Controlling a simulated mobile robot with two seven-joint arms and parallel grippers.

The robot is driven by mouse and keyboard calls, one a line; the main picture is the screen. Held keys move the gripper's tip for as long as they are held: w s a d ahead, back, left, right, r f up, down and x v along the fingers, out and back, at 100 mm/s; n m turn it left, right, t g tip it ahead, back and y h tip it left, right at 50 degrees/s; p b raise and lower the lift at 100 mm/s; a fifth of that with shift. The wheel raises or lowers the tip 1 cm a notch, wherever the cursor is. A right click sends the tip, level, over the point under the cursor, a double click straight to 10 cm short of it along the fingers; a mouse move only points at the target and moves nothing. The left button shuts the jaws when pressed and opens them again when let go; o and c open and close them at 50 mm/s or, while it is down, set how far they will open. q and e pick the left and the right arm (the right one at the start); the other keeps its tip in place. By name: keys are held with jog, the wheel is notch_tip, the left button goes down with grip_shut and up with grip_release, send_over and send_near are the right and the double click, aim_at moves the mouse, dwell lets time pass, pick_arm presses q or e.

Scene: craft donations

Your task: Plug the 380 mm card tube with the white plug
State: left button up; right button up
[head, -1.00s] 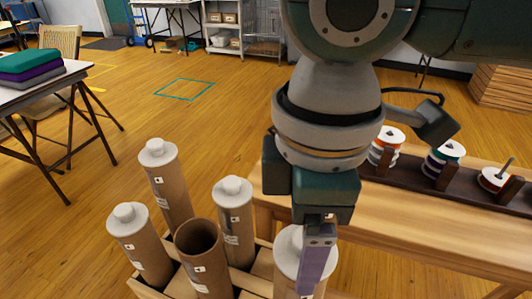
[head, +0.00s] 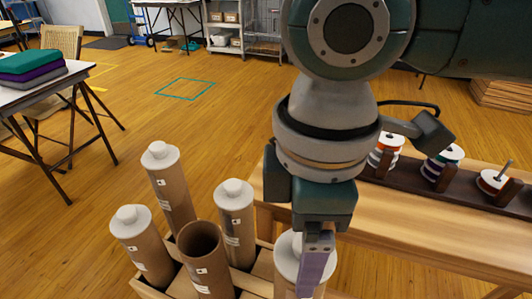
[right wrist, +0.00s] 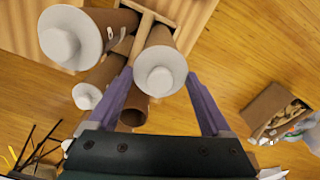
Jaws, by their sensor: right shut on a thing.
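A white plug (head: 287,262) tops a brown card tube (head: 285,291) at the bottom centre of the head view. My right gripper (head: 316,285) comes down over it and hides its right side. In the right wrist view the plug (right wrist: 160,72) lies between the two purple fingers of my right gripper (right wrist: 160,82), which are shut on it. I cannot tell how deep it sits in its tube (right wrist: 166,37). An open card tube (head: 201,262) shows a dark empty mouth to the left; it also shows in the right wrist view (right wrist: 133,112). My left gripper is out of view.
Three other plugged tubes stand around the open one: back (head: 170,188), left (head: 145,250) and right (head: 237,220). A wooden divided crate (head: 147,289) holds tubes. A wooden bench (head: 440,235) with a dark spool rack (head: 412,170) stands at right.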

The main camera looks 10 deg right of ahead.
jog(key=shift+f, duration=0.55)
jog(key=o, duration=1)
jog(key=shift+r+p, duration=0.6)
jog(key=shift+r, duration=0.15)
notch_tip(320, 180, up, 10)
jog(key=p, duration=1.1)
jog(key=shift+f, duration=0.3)
